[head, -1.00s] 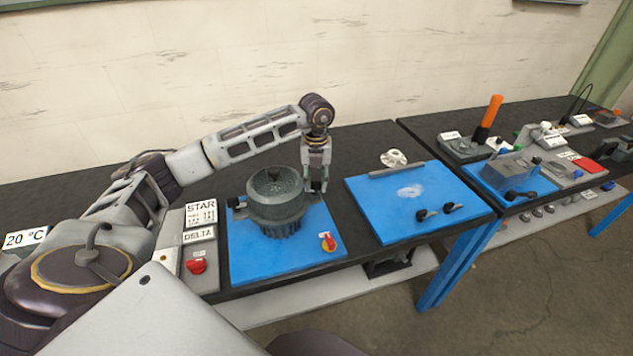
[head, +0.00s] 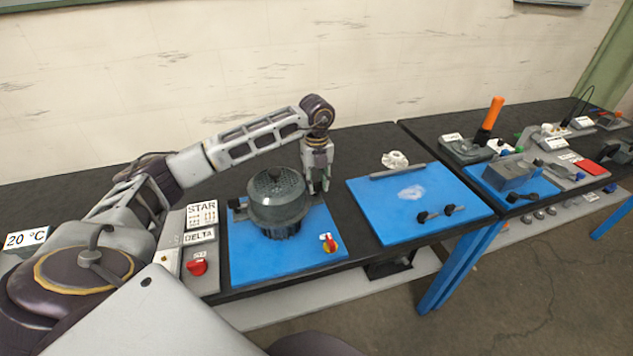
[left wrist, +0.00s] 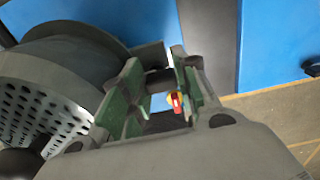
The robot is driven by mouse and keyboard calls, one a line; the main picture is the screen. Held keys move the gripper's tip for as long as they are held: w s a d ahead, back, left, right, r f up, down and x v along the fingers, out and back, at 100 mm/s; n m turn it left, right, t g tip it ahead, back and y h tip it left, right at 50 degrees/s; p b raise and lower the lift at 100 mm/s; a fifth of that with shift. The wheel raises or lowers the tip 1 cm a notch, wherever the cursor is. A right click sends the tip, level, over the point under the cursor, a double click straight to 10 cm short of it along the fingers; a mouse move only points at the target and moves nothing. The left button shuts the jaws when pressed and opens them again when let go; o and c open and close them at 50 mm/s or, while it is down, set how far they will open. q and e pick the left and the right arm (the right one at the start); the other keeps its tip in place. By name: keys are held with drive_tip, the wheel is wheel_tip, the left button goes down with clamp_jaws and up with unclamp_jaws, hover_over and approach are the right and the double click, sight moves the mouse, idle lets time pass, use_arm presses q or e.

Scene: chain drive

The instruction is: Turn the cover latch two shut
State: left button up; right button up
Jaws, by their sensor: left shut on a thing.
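A dark grey round housing with a perforated cover (head: 277,190) stands on a blue board in the head view. It also fills the left of the left wrist view (left wrist: 50,105). My left gripper (head: 319,188) points down at the right side of the cover. In the left wrist view my left gripper (left wrist: 158,88) has its green-padded fingers around a dark knob-like latch (left wrist: 159,80) beside the cover, and it is shut on it. The fingers hide much of this latch, so its exact angle cannot be told. Another dark latch (head: 237,203) shows at the cover's left side. My right gripper is not in view.
A red and yellow switch (head: 329,243) sits on the blue board (head: 260,262) in front of the housing. A STAR/DELTA panel (head: 201,225) with a red knob stands at left. A second blue board (head: 385,215) with small dark parts lies to the right, across a dark gap.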

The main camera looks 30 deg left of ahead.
use_arm(q)
drive_tip(key=o, duration=1)
drive_tip(key=shift+w, duration=0.1)
drive_tip(key=shift+r, duration=4)
drive_tip(key=shift+d, duration=0.1)
